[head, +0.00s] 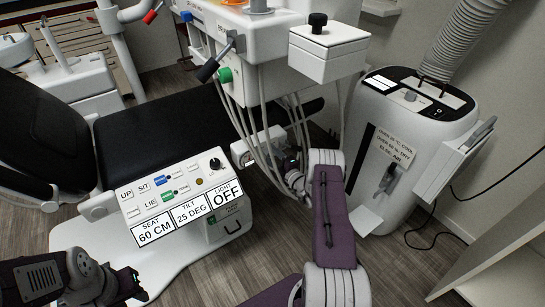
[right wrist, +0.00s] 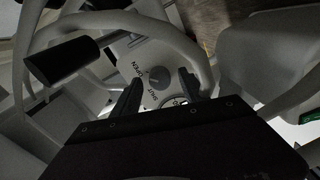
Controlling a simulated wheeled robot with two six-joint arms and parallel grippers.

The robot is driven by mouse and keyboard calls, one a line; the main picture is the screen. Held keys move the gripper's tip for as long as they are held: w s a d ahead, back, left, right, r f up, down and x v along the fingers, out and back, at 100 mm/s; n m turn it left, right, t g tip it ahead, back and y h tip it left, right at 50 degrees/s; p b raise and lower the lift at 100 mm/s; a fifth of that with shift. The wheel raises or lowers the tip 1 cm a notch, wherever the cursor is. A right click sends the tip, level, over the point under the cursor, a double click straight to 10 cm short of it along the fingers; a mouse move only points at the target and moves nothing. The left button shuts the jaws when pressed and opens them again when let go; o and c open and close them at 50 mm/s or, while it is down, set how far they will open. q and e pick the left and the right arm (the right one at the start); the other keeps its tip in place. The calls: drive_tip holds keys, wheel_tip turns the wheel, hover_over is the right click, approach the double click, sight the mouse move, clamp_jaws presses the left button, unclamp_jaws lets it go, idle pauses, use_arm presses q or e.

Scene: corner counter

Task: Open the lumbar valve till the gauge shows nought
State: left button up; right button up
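In the right wrist view a grey valve knob (right wrist: 155,78) sits on a pale plate (right wrist: 135,55) lettered OPEN and SHUT. My right gripper (right wrist: 158,86) is open, with one finger on each side of the knob. I cannot tell whether either finger touches it. A round dial, apparently the gauge (right wrist: 176,101), shows partly beside the knob; its reading is hidden by my gripper. In the head view my right gripper (head: 293,178) is low among the hoses, by a white box (head: 240,152) beside the seat. My left gripper (head: 131,284) is open and empty at lower left.
Pale hoses (head: 262,140) hang around my right gripper from the white instrument unit (head: 250,70). A black-ended handle (right wrist: 60,60) is close in the right wrist view. The chair's control panel (head: 175,188) is to the left, a white suction unit (head: 400,150) to the right.

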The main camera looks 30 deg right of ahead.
drive_tip(key=s+p, duration=0.3)
drive_tip(key=s, duration=0.6)
drive_tip(key=shift+d+r, duration=0.15)
drive_tip(key=shift+d, duration=0.2)
drive_tip(key=shift+s, duration=0.1)
